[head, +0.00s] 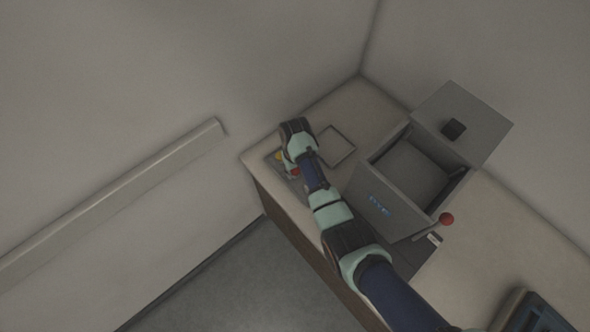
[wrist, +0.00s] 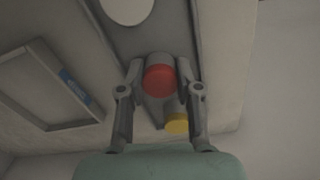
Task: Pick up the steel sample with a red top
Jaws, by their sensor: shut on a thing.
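The steel sample with a red top (wrist: 159,78) is between the two fingers of my gripper (wrist: 160,72) in the wrist view. The fingers are shut on its sides. In the head view its red top (head: 296,172) shows small beside my arm, and my gripper is mostly hidden under the wrist. A sample with a yellow top (wrist: 177,124) stands close by, near the right finger in the wrist view. It also shows in the head view (head: 278,156). I cannot tell whether the red-topped sample touches the surface below.
A grey tray (head: 279,165) lies under the samples. A pale disc (wrist: 126,8) shows at the top of the wrist view. An empty square frame (head: 349,156) lies beside the tray. The grey press (head: 378,205) stands right of it, its lid (head: 484,117) open, with a red-knobbed lever (head: 446,219).

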